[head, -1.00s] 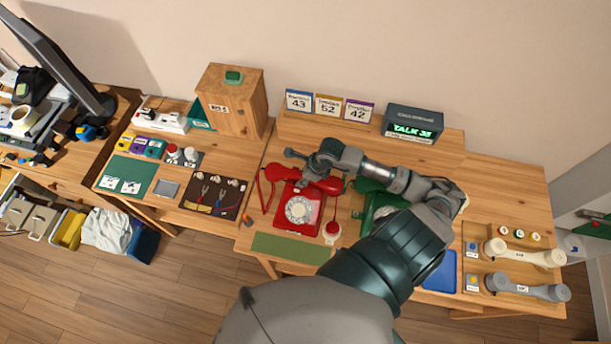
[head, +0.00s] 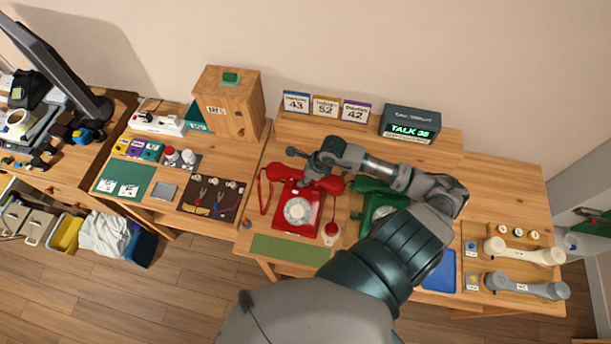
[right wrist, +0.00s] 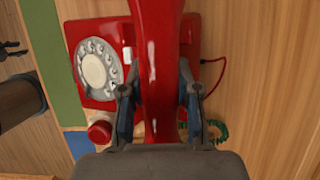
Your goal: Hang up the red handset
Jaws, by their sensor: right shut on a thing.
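The red phone (head: 288,222) stands on the desk with its white dial facing up. It also shows behind the handset in the right wrist view (right wrist: 108,40). My right gripper (head: 314,173) is shut on the middle of the red handset (head: 277,173). In the right wrist view the handset (right wrist: 160,60) runs between the two fingers (right wrist: 160,108). In the head view it lies across the back of the red phone, over the cradle area. I cannot tell whether it touches the cradle, which is hidden. My left gripper is not in view.
A green phone (head: 372,208) stands close on the right, partly behind my arm. A red-topped button (head: 331,230) is at the phone's front right. A display (head: 410,123) reads TALK and a number. Cream (head: 525,255) and grey (head: 527,287) handsets lie at right.

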